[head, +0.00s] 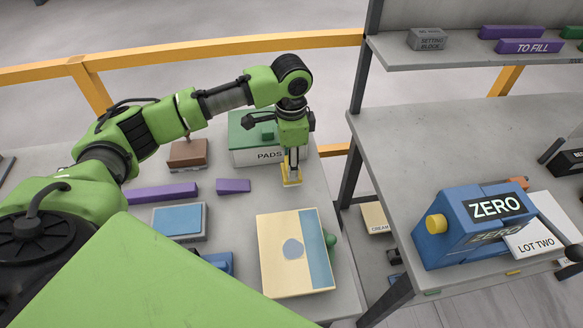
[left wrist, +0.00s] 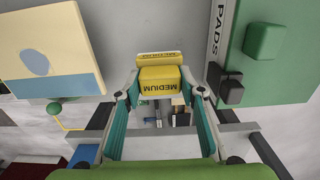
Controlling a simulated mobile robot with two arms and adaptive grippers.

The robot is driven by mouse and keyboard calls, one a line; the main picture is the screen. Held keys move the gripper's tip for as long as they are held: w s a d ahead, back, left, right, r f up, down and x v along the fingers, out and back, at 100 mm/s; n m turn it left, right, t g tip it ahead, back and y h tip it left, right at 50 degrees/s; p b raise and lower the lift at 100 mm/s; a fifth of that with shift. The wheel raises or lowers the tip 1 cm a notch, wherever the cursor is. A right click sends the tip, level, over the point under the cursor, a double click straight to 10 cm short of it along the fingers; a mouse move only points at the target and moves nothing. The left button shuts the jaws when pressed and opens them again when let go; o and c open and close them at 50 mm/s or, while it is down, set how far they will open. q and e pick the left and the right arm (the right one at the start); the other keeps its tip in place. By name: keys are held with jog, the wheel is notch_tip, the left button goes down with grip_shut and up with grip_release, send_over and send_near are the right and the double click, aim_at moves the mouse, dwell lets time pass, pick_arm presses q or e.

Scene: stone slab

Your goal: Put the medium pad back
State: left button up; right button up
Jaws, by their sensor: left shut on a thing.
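The medium pad (left wrist: 165,79) is a yellow block with a flat yellow plate and the word MEDIUM. My left gripper (left wrist: 164,96) is shut on its block, one finger on each side. In the head view the pad (head: 291,180) is below my left gripper (head: 292,166), near the right edge of the grey bench; whether it touches the bench I cannot tell. The green PADS holder (head: 243,148) is just left of the gripper, partly hidden by it. In the left wrist view the holder (left wrist: 300,80) carries a green block and a dark block. My right gripper is not in view.
A cream panel with a blue stripe (head: 275,262) lies nearer on the bench (head: 335,222), with a green knob (head: 331,241) beside it. Purple bars (head: 162,193), a brown block (head: 188,153) and a blue-topped box (head: 179,220) are left. A gap separates the right bench (head: 440,140).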

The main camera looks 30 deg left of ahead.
pick_arm(q)
jog(key=shift+w+f, duration=0.2)
jog(key=shift+f, duration=0.05)
notch_tip(320, 180, down, 3)
jog(key=shift+w+a+p, duration=0.1)
jog(key=shift+w+p, duration=0.05)
jog(key=shift+p, duration=0.55)
jog(key=shift+f, duration=0.2)
jog(key=shift+f, duration=0.15)
jog(key=o, duration=1.1)
jog(key=shift+c, duration=0.2)
